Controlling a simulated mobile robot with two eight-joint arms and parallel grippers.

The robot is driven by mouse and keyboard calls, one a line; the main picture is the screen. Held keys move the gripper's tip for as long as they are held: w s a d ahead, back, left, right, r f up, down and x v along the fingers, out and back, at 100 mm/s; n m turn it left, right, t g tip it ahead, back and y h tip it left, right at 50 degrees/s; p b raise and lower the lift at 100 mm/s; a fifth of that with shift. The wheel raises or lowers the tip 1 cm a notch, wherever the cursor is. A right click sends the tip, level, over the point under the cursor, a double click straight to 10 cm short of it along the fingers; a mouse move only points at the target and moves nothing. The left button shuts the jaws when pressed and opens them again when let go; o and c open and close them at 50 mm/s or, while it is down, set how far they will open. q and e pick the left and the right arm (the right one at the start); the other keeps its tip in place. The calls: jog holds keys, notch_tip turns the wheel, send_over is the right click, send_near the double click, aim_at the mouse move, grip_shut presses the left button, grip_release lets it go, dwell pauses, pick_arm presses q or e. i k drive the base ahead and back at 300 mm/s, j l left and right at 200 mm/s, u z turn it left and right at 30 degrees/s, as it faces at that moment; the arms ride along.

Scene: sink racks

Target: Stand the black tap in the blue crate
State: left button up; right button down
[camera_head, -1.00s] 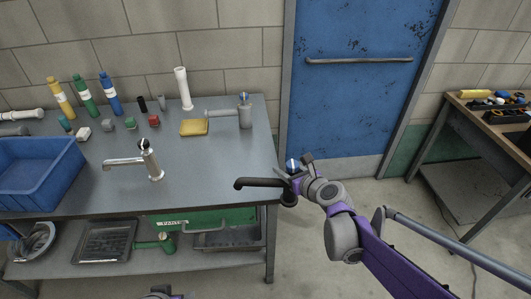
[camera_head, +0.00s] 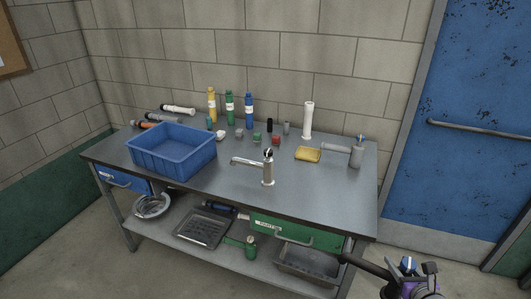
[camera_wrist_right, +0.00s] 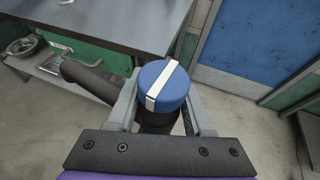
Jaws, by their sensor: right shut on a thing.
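The black tap (camera_head: 366,265) is held by my right gripper (camera_head: 408,270) at the bottom right of the head view, off the table's front right corner. In the right wrist view the tap's blue cap with a white stripe (camera_wrist_right: 164,88) sits between the fingers of my right gripper (camera_wrist_right: 160,110), with its dark spout (camera_wrist_right: 88,80) pointing left. The tap's lower body is hidden below the cap. The blue crate (camera_head: 172,150) stands on the left part of the metal table and looks empty. My left gripper is not in view.
A chrome tap (camera_head: 267,170) stands upright mid-table, right of the crate. A grey tap (camera_head: 355,152), a yellow sponge (camera_head: 308,154) and a white pipe (camera_head: 308,120) stand farther right. Several bottles and small blocks line the back. The table's front edge (camera_head: 230,208) lies between my right gripper and the crate.

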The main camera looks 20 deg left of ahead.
aim_at(173, 149)
jog(key=k+u, duration=0.15)
jog(key=u, duration=0.85)
